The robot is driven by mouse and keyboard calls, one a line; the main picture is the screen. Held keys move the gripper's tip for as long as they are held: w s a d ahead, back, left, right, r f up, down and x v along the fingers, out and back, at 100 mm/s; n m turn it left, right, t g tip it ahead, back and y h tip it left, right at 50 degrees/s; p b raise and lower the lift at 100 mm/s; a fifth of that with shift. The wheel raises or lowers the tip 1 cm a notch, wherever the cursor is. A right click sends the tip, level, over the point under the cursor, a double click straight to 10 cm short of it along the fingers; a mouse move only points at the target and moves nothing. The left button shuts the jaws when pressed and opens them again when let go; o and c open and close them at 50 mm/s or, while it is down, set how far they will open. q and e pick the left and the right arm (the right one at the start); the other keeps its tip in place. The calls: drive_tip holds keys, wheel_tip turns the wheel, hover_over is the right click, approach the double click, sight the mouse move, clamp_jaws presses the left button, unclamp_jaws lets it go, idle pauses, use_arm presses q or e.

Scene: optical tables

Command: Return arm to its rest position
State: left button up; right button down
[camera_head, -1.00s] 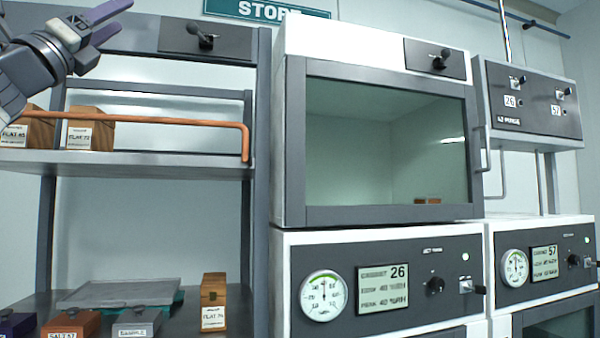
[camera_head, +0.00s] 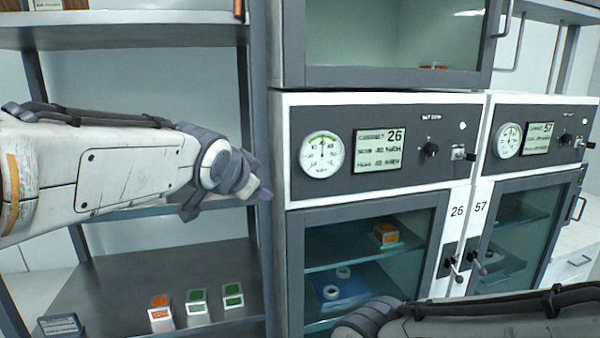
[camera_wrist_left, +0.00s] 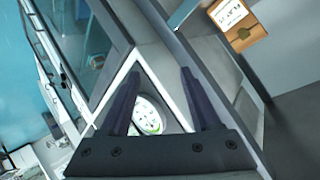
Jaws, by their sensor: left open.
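My left arm comes in from the left in the head view, its grey wrist end in front of the open shelf's right post. In the left wrist view my left gripper (camera_wrist_left: 161,73) is open, with two dark fingers apart and nothing between them. A round gauge (camera_wrist_left: 150,114) shows behind the fingers, and a wooden labelled box (camera_wrist_left: 240,25) is up to the right, apart from them. A link of my right arm crosses the bottom right of the head view. Its gripper is out of view.
Cabinet 26 (camera_head: 280,200) stands right of the shelf, its glass door (camera_head: 345,235) shut. Cabinet 57 (camera_head: 484,213) is beside it. The lower shelf (camera_head: 150,270) holds several small boxes, including an orange-topped one (camera_head: 160,313). The metal post (camera_head: 258,90) is close to my left wrist.

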use_arm(q)
drive_tip(key=s+d+f+g, duration=0.3)
drive_tip(key=s+f, duration=0.4)
drive_tip(key=s+d+f+g, duration=0.3)
drive_tip(key=s+f, duration=0.4)
drive_tip(key=f, duration=0.1)
drive_tip(key=s+a+f+g, duration=0.1)
drive_tip(key=s+f+g, duration=0.2)
drive_tip(key=s, duration=0.6)
drive_tip(key=s+a+f+n+g, duration=0.1)
drive_tip(key=s+f+g, duration=0.1)
drive_tip(key=s+f, duration=0.4)
drive_tip(key=s, duration=0.3)
drive_tip(key=shift+f+g+y, duration=0.25)
drive_tip(key=shift+g+y, duration=0.15)
